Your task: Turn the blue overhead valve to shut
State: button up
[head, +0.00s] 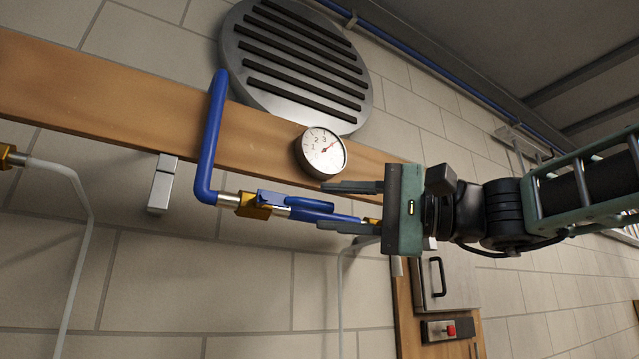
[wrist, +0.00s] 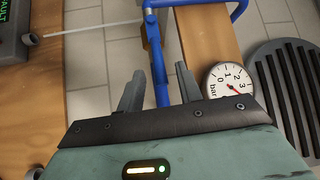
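The blue valve handle (head: 308,202) extends right from a brass valve body (head: 254,206) on the blue pipe (head: 212,135). The handle lies roughly along the pipe run. My gripper (head: 324,206) is open, its two fingers pointing left. The handle's free end is level with the gap between the fingertips in the head view. In the wrist view, a blue bar (wrist: 160,75) shows between the open fingers (wrist: 158,85), apart from both. I cannot tell there whether it is handle or pipe.
A pressure gauge (head: 321,152) sits close above my upper finger, on a wooden board (head: 90,95). A round slatted vent (head: 235,60) is behind it. A white bracket (head: 160,185) hangs left of the pipe. A cabinet (head: 455,277) and red button (head: 451,330) are below right.

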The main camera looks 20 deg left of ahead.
aim_at(326, 209)
jog(key=shift+s+a+r+p, duration=0.1)
jog(key=shift+a+p, duration=0.2)
jog(key=shift+a, duration=0.45)
jog(key=shift+s+a+r+p, duration=0.1)
jog(key=shift+a+p, duration=0.15)
jog(key=shift+a, duration=0.5)
grip_shut()
jog(key=shift+f, duration=0.15)
